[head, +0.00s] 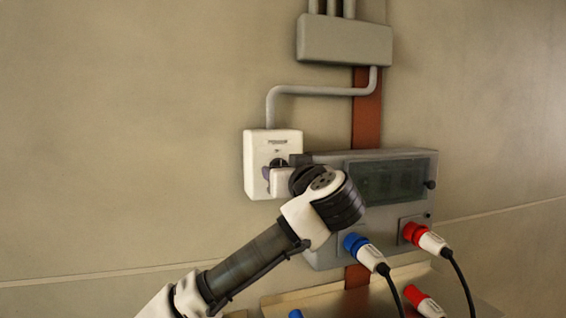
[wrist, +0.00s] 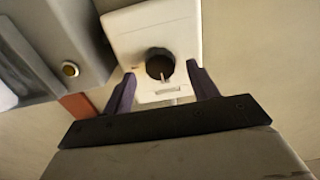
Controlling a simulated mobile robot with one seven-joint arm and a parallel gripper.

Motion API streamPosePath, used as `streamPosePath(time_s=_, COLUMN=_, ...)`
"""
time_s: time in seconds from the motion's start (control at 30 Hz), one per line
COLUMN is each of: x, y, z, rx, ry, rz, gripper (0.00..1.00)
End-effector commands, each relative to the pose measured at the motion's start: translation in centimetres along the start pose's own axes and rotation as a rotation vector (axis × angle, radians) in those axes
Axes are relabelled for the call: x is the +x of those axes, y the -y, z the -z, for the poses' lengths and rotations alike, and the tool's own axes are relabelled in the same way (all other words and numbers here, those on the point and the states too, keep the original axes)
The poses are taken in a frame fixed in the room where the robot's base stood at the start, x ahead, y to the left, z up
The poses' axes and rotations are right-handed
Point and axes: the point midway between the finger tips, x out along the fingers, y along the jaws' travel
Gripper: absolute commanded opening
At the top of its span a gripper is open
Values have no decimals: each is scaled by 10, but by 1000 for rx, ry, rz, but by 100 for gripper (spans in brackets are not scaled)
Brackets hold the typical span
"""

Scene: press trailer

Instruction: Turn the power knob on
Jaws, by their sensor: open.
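The power knob (wrist: 160,66) is a dark round knob on the front of a white switch box (wrist: 135,22). The white box (head: 257,150) is fixed to the wall left of the grey panel in the head view. A small pale mark on the knob points toward the slot on the box in the wrist view. My gripper (wrist: 160,84) is open, with its two dark fingers on either side of the knob and apart from it. In the head view my wrist and gripper (head: 270,178) cover part of the box and the knob.
A grey panel (head: 415,165) with a dark window stands right of the box. A blue plug (head: 355,243) and a red plug (head: 414,233) with black cables sit at its lower edge. A grey conduit (head: 320,90) runs above. The wall at left is clear.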

Motion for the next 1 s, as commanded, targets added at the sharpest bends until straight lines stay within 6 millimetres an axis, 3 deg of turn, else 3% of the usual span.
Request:
streamPosePath(time_s=0.2, x=17, y=1, z=1, rx=-1, ry=-1, rz=1, gripper=59)
streamPosePath(time_s=0.5, x=19, y=0, z=0, rx=-1, ry=-1, rz=0, gripper=58)
streamPosePath(time_s=0.83, x=18, y=0, z=0, rx=-1, ry=-1, rz=0, gripper=14)
streamPosePath(time_s=1.0, x=18, y=0, z=-1, rx=3, ry=-1, rz=-1, gripper=14)
